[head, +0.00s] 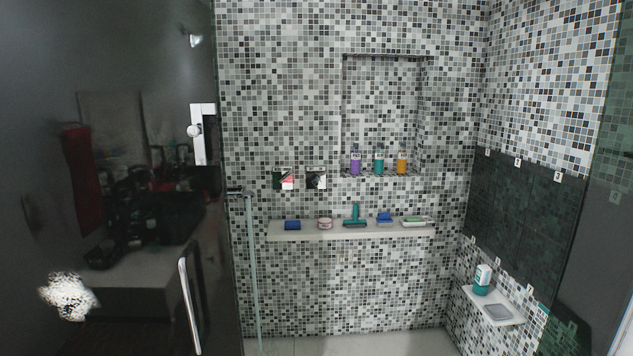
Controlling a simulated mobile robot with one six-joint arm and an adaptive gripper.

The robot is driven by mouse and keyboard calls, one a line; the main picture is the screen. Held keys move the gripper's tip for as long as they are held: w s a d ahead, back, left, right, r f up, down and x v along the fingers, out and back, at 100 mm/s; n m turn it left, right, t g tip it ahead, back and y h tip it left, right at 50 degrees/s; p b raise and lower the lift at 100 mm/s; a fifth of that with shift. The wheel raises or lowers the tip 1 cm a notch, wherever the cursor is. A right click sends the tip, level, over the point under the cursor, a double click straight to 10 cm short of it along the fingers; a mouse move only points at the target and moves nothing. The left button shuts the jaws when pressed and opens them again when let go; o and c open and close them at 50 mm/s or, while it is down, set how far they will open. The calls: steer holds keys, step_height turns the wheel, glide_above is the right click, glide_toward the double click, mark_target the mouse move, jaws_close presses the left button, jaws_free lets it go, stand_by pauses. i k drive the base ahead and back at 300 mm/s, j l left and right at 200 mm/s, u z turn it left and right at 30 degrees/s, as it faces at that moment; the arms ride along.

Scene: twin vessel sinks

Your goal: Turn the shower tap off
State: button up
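Two square chrome plates, probably the shower controls, are on the mosaic wall: a left plate (283,178) and a right plate (316,178) with a knob-like centre. They are left of the wall niche and above the long shelf. Their handle positions are too small to tell. A pale upright fixture (202,133) with a round knob shows near the glass edge. A small shower-head-like fitting (195,40) shows high at the left. I cannot make out any running water. My gripper is not in view.
A dark glass panel (130,250) with a vertical handle (189,305) fills the left side. A long shelf (350,233) holds several small items. The niche holds purple (355,163), teal (379,163) and orange (402,163) bottles. A corner shelf (508,318) juts out at right.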

mark_target(315, 181)
steer(key=i+l, duration=0.2)
steer(key=i, duration=0.25)
steer(key=i+l, duration=0.15)
steer(key=i, duration=0.3)
steer(key=i+l, duration=0.2)
steer(key=i, duration=0.25)
steer(key=i+l, duration=0.15)
steer(key=i, duration=0.3)
steer(key=i+l, duration=0.2)
steer(key=i, duration=0.25)
steer(key=i+l, duration=0.2)
steer(key=i, duration=0.25)
steer(key=j+u, duration=0.05)
